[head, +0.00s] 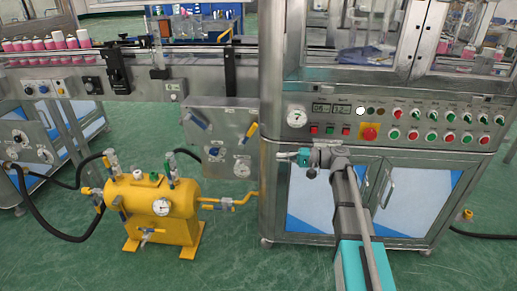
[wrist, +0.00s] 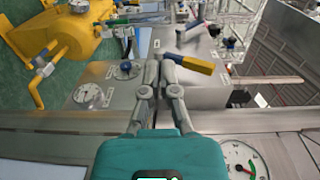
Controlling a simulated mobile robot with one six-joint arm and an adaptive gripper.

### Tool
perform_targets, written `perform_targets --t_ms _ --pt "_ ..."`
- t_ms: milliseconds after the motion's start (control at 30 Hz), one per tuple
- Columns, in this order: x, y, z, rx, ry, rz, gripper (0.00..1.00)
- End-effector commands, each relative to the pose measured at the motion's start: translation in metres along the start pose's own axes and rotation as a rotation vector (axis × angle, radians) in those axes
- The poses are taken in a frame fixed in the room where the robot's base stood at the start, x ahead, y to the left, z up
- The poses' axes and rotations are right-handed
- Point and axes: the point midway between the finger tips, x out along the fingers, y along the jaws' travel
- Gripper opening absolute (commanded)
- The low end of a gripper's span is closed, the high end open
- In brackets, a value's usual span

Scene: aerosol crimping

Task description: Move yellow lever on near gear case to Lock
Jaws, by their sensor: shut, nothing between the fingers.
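The near gear case (head: 221,112) is a grey metal box left of the machine cabinet in the head view. Its yellow lever (head: 252,130) sits at its right edge, tilted. The gear case face (wrist: 122,92) spreads below and around the fingers there. My gripper (head: 290,156) is shut and empty, pointing left in front of the cabinet; it also shows in the wrist view (wrist: 163,58). I cannot tell whether it touches the lever.
The gear case also carries blue levers (head: 198,120) and a round gauge (head: 242,168). A yellow tank (head: 152,205) with valves and hoses stands on the green floor at left. A conveyor (head: 150,82) runs above. The cabinet's button panel (head: 400,120) is behind my arm.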

Motion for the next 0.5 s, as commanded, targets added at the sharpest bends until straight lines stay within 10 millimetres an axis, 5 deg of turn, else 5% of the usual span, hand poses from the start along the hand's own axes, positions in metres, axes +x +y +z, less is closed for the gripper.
perform_targets --t_ms 33,500 --pt "-0.001 0.014 -0.009 -0.001 0.001 -0.041 0.00" --pt "-0.028 0.029 -0.057 -0.012 0.002 -0.435 0.00"
